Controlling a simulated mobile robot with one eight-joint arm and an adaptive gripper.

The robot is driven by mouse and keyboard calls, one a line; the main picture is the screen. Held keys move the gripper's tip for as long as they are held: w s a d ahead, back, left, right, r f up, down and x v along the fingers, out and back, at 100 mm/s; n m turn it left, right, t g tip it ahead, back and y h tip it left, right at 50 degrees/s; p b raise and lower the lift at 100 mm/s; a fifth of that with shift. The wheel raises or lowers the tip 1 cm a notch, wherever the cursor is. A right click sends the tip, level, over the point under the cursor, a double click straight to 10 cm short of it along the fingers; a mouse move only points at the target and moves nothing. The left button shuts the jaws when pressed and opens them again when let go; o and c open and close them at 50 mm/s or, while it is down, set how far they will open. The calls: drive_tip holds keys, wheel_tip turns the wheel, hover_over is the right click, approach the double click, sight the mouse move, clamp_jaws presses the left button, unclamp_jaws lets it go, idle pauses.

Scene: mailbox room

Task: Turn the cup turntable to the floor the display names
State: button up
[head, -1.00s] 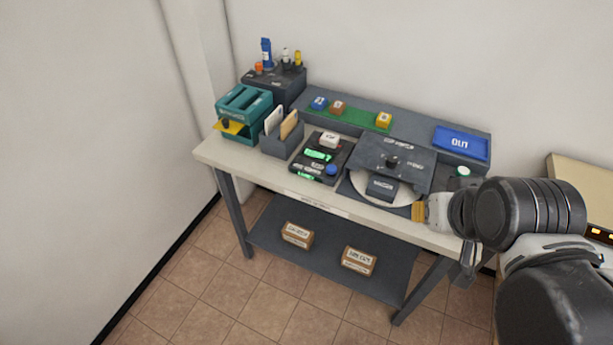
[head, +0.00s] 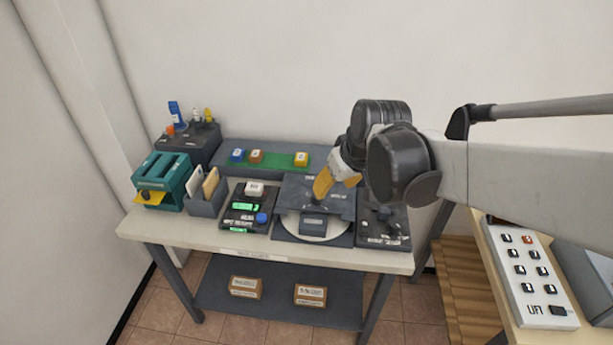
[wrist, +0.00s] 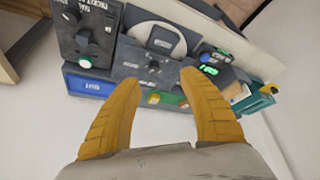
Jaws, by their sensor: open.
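The cup turntable is a pale disc (head: 288,226) partly under a dark slanted cover (head: 300,190), with a dark labelled block (head: 313,224) at its front. It also shows in the wrist view as a pale disc (wrist: 139,30), with a dark knob (wrist: 153,67) on the cover. A black unit with green lit screens (head: 240,212) stands left of it; its text is too small to read. My gripper (head: 322,190) is above the cover, yellow fingers pointing down. In the wrist view my gripper (wrist: 160,80) is open and empty, with the cover's knob between the fingertips. Contact cannot be told.
A dark panel with a knob (head: 382,228) stands right of the turntable. Left are a card holder (head: 206,202) and a teal slotted box (head: 162,180). Colored blocks lie on a green strip (head: 280,160) behind. A LIFT button panel (head: 525,275) is at far right.

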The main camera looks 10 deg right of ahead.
drive_tip(key=n+g+y+p, duration=0.1)
drive_tip(key=n+p, duration=0.1)
hover_over(316, 204)
drive_tip(key=s+d, duration=0.2)
drive_tip(key=s, duration=0.1)
wheel_tip(316, 204, down, 7)
drive_tip(key=b+x, duration=0.3)
drive_tip(key=x, duration=0.8)
drive_tip(key=shift+w+b, duration=0.25)
drive_tip(key=shift+b, duration=0.05)
clamp_jaws()
